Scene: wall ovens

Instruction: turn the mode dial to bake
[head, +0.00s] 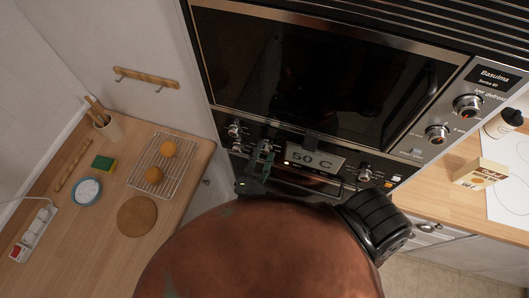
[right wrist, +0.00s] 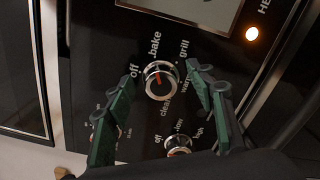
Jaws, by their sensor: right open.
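The mode dial (right wrist: 160,80) is a round chrome knob with a red mark, in the middle of the right wrist view. "Off", "bake", "grill", "warm" and "clean" are printed around it. I cannot tell surely which word the mark points to. My right gripper (right wrist: 165,102) is open, with one green-padded finger on each side of the dial; contact is not clear. In the head view the right gripper (head: 262,158) is at the oven's control panel, left of the "50 C" display (head: 315,160), and covers the mode dial there. My left gripper is not in view.
A second dial (right wrist: 178,147) marked "off", "low" and "high" sits close to the mode dial. An orange light (right wrist: 251,33) glows on the panel. The upper oven (head: 320,70) stands above. A wooden counter (head: 100,235) with a cooling rack (head: 143,180) is at the left.

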